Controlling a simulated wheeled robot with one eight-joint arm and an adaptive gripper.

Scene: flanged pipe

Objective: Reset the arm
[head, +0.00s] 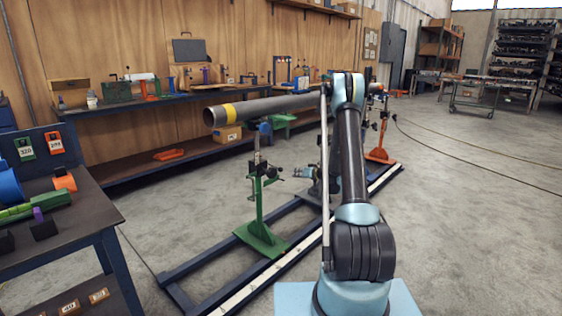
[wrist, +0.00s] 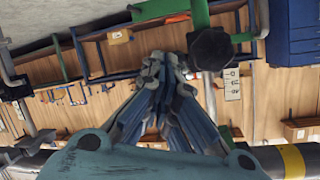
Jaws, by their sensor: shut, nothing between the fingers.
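My arm (head: 352,160) rises in front of the head camera and bends away over the pipe stands. My gripper (wrist: 163,62) is shut and empty in the wrist view, its fingertips close together. In the head view, the gripper (head: 303,172) shows small beside the arm, below the pipe and right of the green stand; the arm hides part of it. The grey flanged pipe (head: 275,106) with a yellow band lies on the stands. It also shows at the lower right of the wrist view (wrist: 310,160).
The green stand (head: 260,215) stands on a dark blue rail frame (head: 215,258), close to my gripper. A black knob (wrist: 209,48) on green metal shows near the fingertips. An orange stand (head: 381,140) is farther back. A dark table (head: 75,220) is at left.

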